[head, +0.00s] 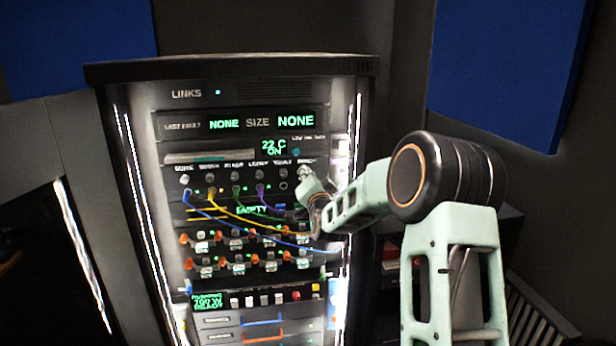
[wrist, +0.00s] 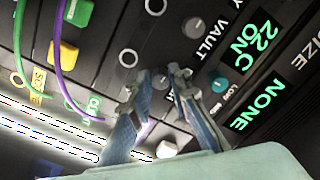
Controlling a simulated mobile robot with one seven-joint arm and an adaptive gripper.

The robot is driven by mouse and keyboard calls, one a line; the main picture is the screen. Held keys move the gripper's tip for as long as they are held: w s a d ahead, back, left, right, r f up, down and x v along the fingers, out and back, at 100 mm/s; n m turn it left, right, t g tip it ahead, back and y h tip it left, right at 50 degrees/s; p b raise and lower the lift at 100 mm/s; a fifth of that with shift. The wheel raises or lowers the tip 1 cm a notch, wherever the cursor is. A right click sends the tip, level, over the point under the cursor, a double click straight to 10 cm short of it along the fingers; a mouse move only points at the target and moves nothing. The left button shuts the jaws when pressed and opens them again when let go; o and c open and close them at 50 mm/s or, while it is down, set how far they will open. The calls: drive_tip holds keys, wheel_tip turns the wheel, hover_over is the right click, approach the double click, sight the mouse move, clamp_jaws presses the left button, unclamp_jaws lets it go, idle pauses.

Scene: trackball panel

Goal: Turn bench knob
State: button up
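The rack panel has a row of small round knobs under printed labels. The bench knob (wrist: 160,78) is at the right end of this row, beyond the vault knob (wrist: 193,27). My gripper (head: 308,178) is at that end of the row in the head view and covers much of the knob there. In the wrist view, my gripper's fingers (wrist: 157,76) are apart, one on each side of the bench knob, with their tips close to the panel. The knob is small and partly hidden between them. I cannot tell whether the fingers touch it.
A teal knob (wrist: 218,81) sits close to my right finger in the wrist view. Coloured cables (head: 235,213) hang across the panel below the knob row. Orange-handled switches (head: 225,261) and a green display (head: 207,301) are lower down. A dark cabinet stands to the right.

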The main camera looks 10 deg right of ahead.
clamp_jaws()
drive_tip(key=shift+f+b, duration=0.15)
drive_tip(key=shift+b, duration=0.4)
drive_tip(key=shift+d+n+b, duration=0.2)
drive_tip(key=shift+n+b, duration=8.8)
drive_tip(key=shift+b, duration=1.55)
drive_tip(key=o, duration=0.6)
unclamp_jaws()
drive_tip(key=shift+c, duration=0.2)
